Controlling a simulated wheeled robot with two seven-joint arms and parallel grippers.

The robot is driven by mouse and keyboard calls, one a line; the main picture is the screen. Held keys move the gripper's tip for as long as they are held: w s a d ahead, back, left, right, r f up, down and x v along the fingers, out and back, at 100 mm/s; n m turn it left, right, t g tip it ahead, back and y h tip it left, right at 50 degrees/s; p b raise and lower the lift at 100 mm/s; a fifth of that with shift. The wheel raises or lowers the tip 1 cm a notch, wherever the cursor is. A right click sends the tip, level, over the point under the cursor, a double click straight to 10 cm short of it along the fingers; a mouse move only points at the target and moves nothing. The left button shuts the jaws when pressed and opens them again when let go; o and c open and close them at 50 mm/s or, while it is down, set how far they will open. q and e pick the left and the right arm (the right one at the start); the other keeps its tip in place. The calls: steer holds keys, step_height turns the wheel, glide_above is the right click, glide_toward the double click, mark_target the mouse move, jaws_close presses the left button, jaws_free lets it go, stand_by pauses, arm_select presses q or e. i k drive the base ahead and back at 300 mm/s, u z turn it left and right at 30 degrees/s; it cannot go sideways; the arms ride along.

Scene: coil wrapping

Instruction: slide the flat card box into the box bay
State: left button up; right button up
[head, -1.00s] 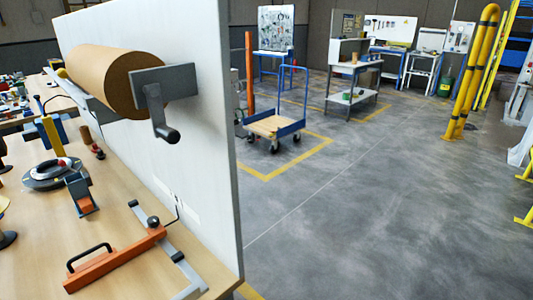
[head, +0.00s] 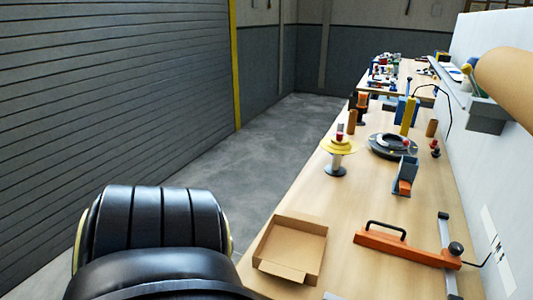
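A shallow, open brown card box (head: 291,248) lies on the near left part of the wooden bench, with a flap at its front edge. I cannot tell whether this is the flat card box of the task or the bay. No other part is clearly a box bay. Neither of my grippers is in view, and nothing is seen holding the card box.
An orange sealer with a black handle (head: 400,245) lies right of the card box. Behind are a blue-grey holder (head: 405,177), a yellow-topped spool (head: 337,150) and a dark coil (head: 391,146). A white panel (head: 495,160) with a brown roll (head: 508,82) borders the right.

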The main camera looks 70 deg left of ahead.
mark_target(291, 248)
steer(key=u, duration=2.05)
steer(key=k, duration=0.5)
steer(key=u, duration=1.95)
steer(key=i, duration=1.5)
steer(key=z, duration=2.15)
